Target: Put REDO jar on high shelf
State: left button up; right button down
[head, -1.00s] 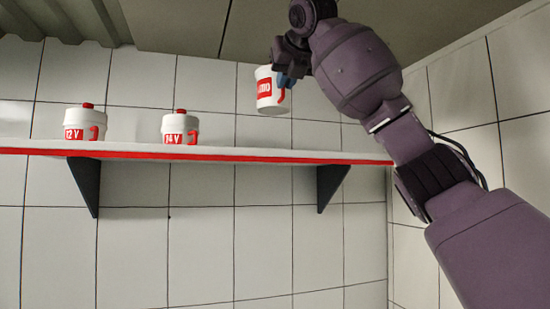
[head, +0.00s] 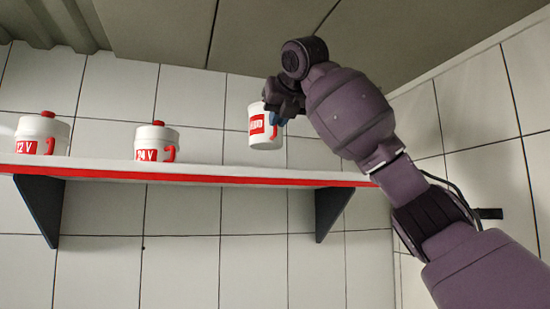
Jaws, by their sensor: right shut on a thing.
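The jar (head: 263,139) is white with a red label, partly hidden by my gripper; only part of the lettering shows. My right gripper (head: 277,117) is shut on its right side and holds it nearly upright, slightly tilted. The jar appears just above the right part of the high shelf (head: 215,171), a white board with a red front edge. A small gap seems to show between the jar's bottom and the shelf; I cannot tell its depth over the board. My left gripper is not in view.
Two white jars with red knobs stand on the shelf: one marked 24 V (head: 157,138) in the middle and one marked 12 V (head: 42,130) at the left. Dark brackets hold the shelf. The shelf between the 24 V jar and the held jar is clear.

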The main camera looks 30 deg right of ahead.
jog(key=shift+d+f, duration=0.1)
jog(key=shift+f, duration=3.55)
jog(key=c, duration=1.2)
grip_release()
jog(key=shift+s+a+r, duration=0.2)
jog(key=shift+s, duration=0.2)
pick_arm(q)
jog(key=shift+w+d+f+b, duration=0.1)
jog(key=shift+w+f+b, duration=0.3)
jog(key=shift+b, duration=0.55)
pick_arm(e)
jog(key=v, duration=1.1)
jog(key=shift+d, duration=0.1)
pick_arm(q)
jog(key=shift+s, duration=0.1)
